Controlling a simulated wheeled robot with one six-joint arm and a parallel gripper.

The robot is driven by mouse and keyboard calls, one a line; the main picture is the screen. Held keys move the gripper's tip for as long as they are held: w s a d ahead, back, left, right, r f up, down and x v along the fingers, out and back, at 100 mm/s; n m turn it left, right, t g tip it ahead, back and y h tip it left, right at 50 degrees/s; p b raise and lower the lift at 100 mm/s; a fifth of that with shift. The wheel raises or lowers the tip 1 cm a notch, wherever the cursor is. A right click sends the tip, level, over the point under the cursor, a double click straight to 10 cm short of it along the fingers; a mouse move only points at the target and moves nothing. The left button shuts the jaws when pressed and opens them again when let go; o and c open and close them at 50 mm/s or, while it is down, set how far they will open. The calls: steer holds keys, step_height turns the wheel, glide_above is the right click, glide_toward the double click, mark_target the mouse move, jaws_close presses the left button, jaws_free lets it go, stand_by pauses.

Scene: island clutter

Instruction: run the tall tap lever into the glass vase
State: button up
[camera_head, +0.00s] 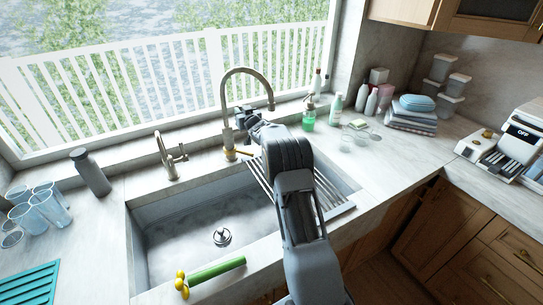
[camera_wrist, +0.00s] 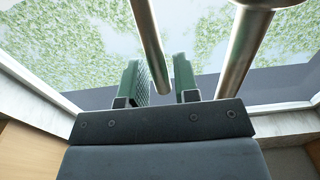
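The tall tap (camera_head: 262,76) is a brushed-metal gooseneck behind the sink. Its gold lever (camera_head: 243,152) sits low on the tap body. My gripper (camera_head: 246,119) is beside the tap's upright, above the lever. In the wrist view my gripper (camera_wrist: 167,82) shows two green-padded fingers standing apart, with a metal tube (camera_wrist: 149,42) of the tap running down between them. Whether a finger touches it cannot be told. The thicker metal pipe (camera_wrist: 236,58) passes right of the fingers. I cannot make out a glass vase; my arm hides part of the sink and counter.
A short tap (camera_head: 166,158) and dark bottle (camera_head: 90,172) stand left. The sink (camera_head: 190,222) has a drying rack (camera_head: 335,198). A green-and-yellow item (camera_head: 214,271) lies on the front rim. Glasses (camera_head: 48,208) stand left; bottles, including green soap (camera_head: 308,119), stand right.

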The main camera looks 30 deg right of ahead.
jaws_close()
steer(key=shift+s+f+t+b, duration=0.15)
steer(key=shift+s+t+b, duration=0.2)
steer(key=shift+b, duration=1.3)
steer(key=shift+w+r, duration=0.1)
steer(key=shift+r, duration=0.1)
steer(key=p, duration=0.3)
steer(key=shift+w+r, duration=0.2)
steer(key=shift+f+b, duration=0.3)
steer(key=shift+b, duration=0.1)
